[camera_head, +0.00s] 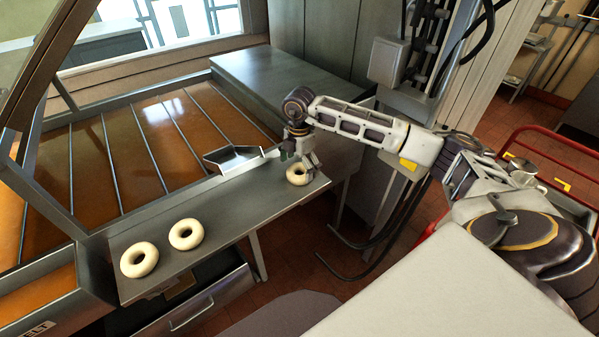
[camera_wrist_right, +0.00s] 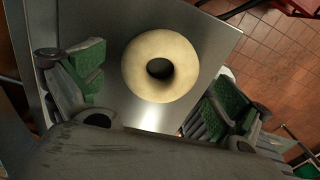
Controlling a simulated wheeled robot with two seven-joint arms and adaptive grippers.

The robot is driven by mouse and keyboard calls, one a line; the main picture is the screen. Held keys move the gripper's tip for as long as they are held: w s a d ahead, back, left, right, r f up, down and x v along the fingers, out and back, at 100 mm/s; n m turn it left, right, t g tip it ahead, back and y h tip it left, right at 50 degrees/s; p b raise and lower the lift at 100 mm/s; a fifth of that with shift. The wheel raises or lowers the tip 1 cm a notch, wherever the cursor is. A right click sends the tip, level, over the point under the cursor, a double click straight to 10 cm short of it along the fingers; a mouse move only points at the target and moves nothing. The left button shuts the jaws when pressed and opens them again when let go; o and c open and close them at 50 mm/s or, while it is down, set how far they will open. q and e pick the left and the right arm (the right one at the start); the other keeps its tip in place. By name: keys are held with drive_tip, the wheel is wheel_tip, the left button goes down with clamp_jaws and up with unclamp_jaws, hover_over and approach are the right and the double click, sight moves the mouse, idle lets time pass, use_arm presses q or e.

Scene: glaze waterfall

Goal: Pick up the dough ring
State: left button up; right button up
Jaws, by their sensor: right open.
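A pale dough ring (camera_head: 297,175) lies flat near the right end of the metal shelf (camera_head: 230,205). My right gripper (camera_head: 300,158) is just above and behind this ring, pointing down. In the right wrist view the same ring (camera_wrist_right: 160,68) lies ahead of the open fingers (camera_wrist_right: 150,95), which have green pads. The fingers are apart from the ring, one to each side, with nothing between them. Two more dough rings, one (camera_head: 186,234) and another (camera_head: 139,260), lie at the left end of the shelf. My left gripper is not in view.
A metal scoop-like tray (camera_head: 235,158) sits at the shelf's back edge, left of my right gripper. Behind it are sloped amber channels with metal dividers (camera_head: 150,135). The shelf's middle is clear.

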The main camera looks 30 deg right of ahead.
drive_tip(key=shift+f, duration=0.85)
drive_tip(key=c, duration=1)
drive_tip(key=shift+o, duration=0.2)
drive_tip(key=shift+r, duration=0.1)
wheel_tip(320, 180, up, 10)
drive_tip(key=b, duration=0.1)
